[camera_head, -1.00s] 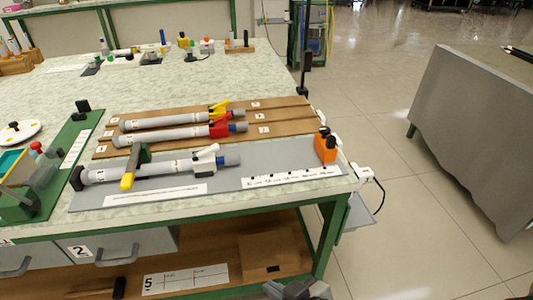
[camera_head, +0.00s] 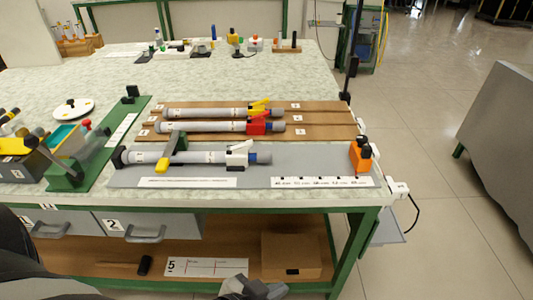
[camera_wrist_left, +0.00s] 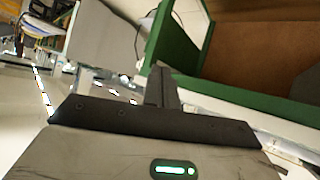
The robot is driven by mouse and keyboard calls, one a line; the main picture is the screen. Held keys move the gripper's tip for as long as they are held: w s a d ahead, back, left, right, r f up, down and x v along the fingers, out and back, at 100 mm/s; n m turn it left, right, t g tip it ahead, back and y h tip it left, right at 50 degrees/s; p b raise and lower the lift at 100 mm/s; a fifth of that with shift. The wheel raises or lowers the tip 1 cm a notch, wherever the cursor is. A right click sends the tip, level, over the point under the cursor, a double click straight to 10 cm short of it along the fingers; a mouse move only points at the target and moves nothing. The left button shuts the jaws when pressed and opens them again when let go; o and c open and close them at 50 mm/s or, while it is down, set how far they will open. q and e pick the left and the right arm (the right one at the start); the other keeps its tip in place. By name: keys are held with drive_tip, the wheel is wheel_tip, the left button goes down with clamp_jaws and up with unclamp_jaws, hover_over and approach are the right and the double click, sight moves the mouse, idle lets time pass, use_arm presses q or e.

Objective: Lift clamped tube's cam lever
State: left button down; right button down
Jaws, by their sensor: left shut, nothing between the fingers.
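The clamped tube (camera_head: 205,157) is grey and lies along the grey front plate, under a green clamp (camera_head: 175,148) with a yellow-tipped handle. Its white cam lever (camera_head: 238,153) sits near the tube's right end, beside a blue collar. My left gripper (camera_head: 250,288) is at the bottom edge of the head view, low in front of the bench and well away from the lever. In the left wrist view its fingers (camera_wrist_left: 160,88) are together and empty. My right gripper is not in view.
Two more tubes, with a yellow lever (camera_head: 260,105) and a red lever (camera_head: 259,124), lie on brown boards behind. An orange block (camera_head: 361,157) stands at the plate's right end. A green fixture (camera_head: 95,150) stands left. The lower shelf holds a cardboard box (camera_head: 291,256).

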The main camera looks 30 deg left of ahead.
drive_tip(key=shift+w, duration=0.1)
